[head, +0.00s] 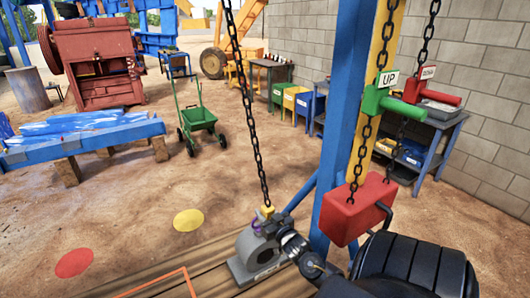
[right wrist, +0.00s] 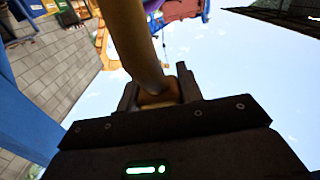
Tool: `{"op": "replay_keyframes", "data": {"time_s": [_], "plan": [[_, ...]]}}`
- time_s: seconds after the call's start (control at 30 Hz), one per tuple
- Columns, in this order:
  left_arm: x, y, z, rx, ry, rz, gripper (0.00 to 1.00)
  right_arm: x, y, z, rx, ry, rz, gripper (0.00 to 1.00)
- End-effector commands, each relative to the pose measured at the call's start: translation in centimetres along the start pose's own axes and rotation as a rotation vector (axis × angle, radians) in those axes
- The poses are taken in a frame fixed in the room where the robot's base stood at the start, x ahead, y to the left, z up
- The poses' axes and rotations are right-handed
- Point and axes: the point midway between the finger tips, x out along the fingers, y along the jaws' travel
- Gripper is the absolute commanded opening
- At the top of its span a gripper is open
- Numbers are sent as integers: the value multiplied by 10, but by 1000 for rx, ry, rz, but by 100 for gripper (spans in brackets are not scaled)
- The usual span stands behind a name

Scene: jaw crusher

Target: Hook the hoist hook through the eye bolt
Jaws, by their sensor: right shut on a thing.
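A black chain (head: 255,130) hangs down to a small yellow hook block (head: 268,211) just above a grey round-topped housing (head: 250,255). A small purple piece at the housing's top (head: 257,219) may be the eye bolt; it is too small to tell. My right gripper (head: 279,228) is beside the housing's top, just under the yellow block. In the right wrist view its fingers (right wrist: 160,97) are shut on a thick tan-yellow curved bar (right wrist: 135,40), which looks like the hoist hook. I cannot tell whether the hook passes through the eye. My left gripper is out of view.
The housing stands on wooden planks (head: 210,276). A blue post (head: 345,120) rises close right of my gripper. A red pendant box (head: 355,208) and green UP handle (head: 390,103) hang beside it. Open sand lies left, with yellow (head: 188,220) and red (head: 74,263) discs.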

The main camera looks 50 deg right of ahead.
Motion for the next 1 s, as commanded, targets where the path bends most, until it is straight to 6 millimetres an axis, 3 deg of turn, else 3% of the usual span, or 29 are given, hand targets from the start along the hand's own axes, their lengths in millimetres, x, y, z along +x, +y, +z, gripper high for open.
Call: {"op": "replay_keyframes", "data": {"time_s": [0.03, 0.4, 1.0], "plan": [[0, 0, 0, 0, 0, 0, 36, -3, 0, 10, 0, -26, 2, 0], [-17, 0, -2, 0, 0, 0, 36, 2, 0, 9, 3, -79, 2, 0], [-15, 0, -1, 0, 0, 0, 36, 10, 0, 11, 3, -84, 1, 0]]}}
